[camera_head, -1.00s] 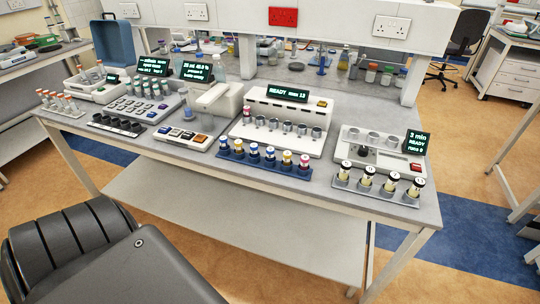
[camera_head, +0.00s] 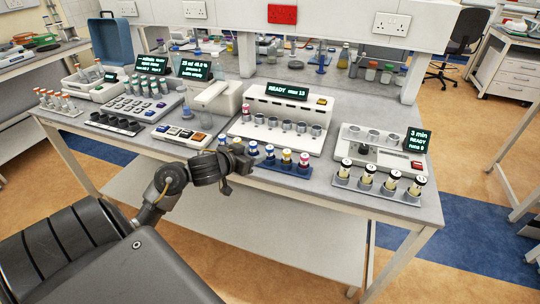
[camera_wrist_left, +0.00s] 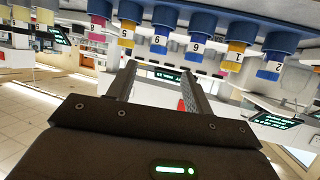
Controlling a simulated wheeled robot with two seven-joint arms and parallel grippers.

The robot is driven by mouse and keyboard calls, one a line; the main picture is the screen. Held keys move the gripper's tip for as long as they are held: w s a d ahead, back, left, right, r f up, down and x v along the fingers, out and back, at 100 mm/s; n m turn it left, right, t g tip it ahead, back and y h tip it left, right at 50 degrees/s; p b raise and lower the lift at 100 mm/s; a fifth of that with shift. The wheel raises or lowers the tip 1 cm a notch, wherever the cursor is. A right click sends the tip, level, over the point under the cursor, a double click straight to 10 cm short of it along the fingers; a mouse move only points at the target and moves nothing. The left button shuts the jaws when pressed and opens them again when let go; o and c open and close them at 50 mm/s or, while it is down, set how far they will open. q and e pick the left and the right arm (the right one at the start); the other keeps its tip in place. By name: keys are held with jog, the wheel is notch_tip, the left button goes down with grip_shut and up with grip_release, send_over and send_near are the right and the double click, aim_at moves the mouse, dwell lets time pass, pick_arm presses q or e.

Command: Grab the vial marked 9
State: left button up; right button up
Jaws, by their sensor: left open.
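Several vials stand upright in a blue rack (camera_head: 285,167) at the table's front edge; the left wrist view shows them upside down. The two middle vials there, both blue-capped, carry digits like 6 or 9: one vial (camera_wrist_left: 160,42) and its neighbour (camera_wrist_left: 197,46). I cannot tell which is marked 9. In the head view these blue-capped vials are one vial (camera_head: 270,154) and the vial beside it (camera_head: 253,148). My left gripper (camera_head: 243,158) is at the rack's front left, hiding its left end. Its jaws (camera_wrist_left: 160,74) are open and empty, apart from the vials. My right gripper is not in view.
Behind the rack stands a white machine (camera_head: 290,107) with a row of wells. To the right, a grey rack (camera_head: 350,184) holds black-capped vials before another device. A button panel (camera_head: 181,136) stands left of my gripper. The floor in front is clear.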

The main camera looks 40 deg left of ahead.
aim_at(267, 150)
pick_arm(q)
jog(key=x, duration=0.4)
jog(key=shift+w+f+b, duration=0.1)
jog(key=shift+f+b, duration=0.05)
jog(key=shift+b, duration=0.15)
jog(key=shift+w+f, duration=0.2)
jog(key=shift+w, duration=0.45)
jog(key=x, duration=0.5)
jog(key=shift+d+f, duration=0.1)
jog(key=shift+d, duration=0.05)
jog(key=shift+c, duration=0.6)
jog(key=c, duration=0.9)
